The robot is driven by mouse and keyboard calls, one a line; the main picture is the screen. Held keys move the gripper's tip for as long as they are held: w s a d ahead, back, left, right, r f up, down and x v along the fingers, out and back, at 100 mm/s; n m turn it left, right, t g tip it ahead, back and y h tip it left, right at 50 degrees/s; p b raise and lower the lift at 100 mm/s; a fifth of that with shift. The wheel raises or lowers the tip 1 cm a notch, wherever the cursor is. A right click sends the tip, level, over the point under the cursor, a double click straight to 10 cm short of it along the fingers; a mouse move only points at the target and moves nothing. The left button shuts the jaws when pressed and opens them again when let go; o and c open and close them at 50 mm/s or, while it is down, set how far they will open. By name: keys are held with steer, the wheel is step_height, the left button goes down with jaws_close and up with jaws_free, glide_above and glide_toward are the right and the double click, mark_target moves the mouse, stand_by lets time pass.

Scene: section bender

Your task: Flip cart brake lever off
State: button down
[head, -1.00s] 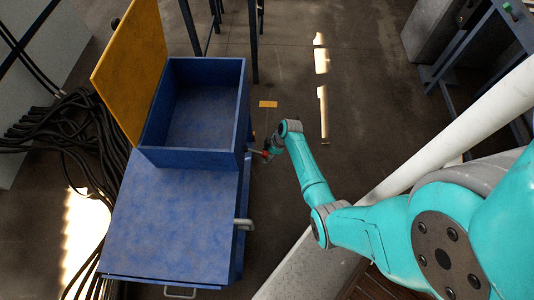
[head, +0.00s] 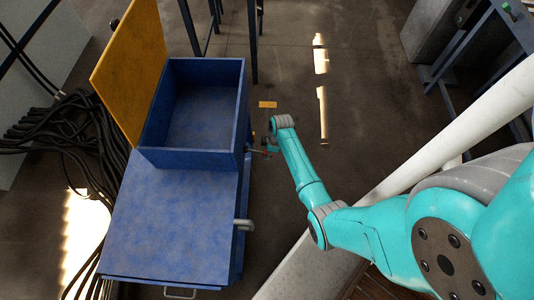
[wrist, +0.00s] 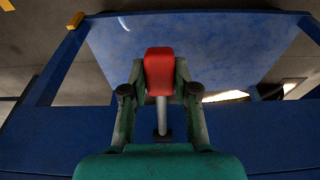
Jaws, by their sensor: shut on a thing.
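The brake lever shows in the wrist view as a red knob (wrist: 160,70) on a pale grey shaft (wrist: 161,114), rising from a dark base on the blue side of the cart. My gripper (wrist: 160,78) has its two fingers closed on either side of the knob. In the head view my gripper (head: 266,147) is beside the right side of the blue cart (head: 175,215), near the corner of its open box. There the lever is small and mostly hidden by the gripper, with only a little red showing.
The cart has an open blue box (head: 203,118) with a raised yellow lid (head: 130,70). A grey handle (head: 243,224) sticks out of its right side. Black cables (head: 75,130) lie at left. Dark metal legs (head: 253,40) stand behind. Floor right of the cart is clear.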

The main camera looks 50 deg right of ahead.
mark_target(264, 152)
steer(key=shift+r+g+h, duration=1.2)
steer(key=shift+r+g, duration=0.3)
steer(key=shift+r, duration=0.2)
steer(key=c, duration=0.9)
jaws_free()
steer(key=r, duration=0.8)
steer(key=w+a+r, duration=0.1)
steer(key=r, duration=0.2)
steer(key=shift+w+r, duration=0.1)
steer(key=shift+r, duration=0.3)
